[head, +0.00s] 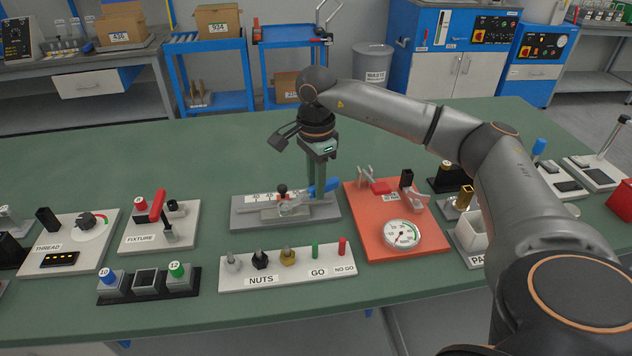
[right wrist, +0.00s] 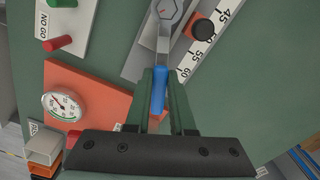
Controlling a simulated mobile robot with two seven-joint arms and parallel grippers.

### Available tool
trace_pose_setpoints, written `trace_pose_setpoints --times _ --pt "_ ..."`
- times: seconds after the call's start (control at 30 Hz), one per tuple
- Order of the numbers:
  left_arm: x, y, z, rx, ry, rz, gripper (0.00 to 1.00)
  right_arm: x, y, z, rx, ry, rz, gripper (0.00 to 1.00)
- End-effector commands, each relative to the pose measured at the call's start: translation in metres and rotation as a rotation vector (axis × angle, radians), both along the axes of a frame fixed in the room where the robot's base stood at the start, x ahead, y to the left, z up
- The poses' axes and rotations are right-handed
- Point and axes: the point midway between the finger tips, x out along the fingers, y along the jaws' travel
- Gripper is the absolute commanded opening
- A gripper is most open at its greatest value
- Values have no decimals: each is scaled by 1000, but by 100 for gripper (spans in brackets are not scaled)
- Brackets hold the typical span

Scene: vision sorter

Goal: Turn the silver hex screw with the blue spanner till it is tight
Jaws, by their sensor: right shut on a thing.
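My right gripper (head: 317,196) points down over the grey plate in the middle of the bench and is shut on the blue handle of the spanner (head: 329,185). In the right wrist view the blue handle (right wrist: 158,92) sits between the two green fingers. The spanner's silver shank runs away from the fingers to the top edge. There its head appears to be around the silver hex screw (right wrist: 168,8), partly cut off by the frame. How tight the screw is cannot be told. My left gripper is not in view.
The grey plate carries a white scale (right wrist: 203,30) and a black knob (right wrist: 202,28). An orange board with a round gauge (head: 402,234) stands just right. The NUTS board (head: 300,276) lies in front, the FIXTURE board (head: 135,240) left. Bench behind the plate is clear.

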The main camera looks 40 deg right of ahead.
Motion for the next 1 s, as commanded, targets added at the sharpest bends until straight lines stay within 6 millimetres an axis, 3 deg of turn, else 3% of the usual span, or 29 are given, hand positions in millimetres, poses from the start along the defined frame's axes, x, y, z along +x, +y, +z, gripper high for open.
trace_pose_setpoints --times 1.0 --pt "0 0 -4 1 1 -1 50 0 0 -8 0 0 0 0"
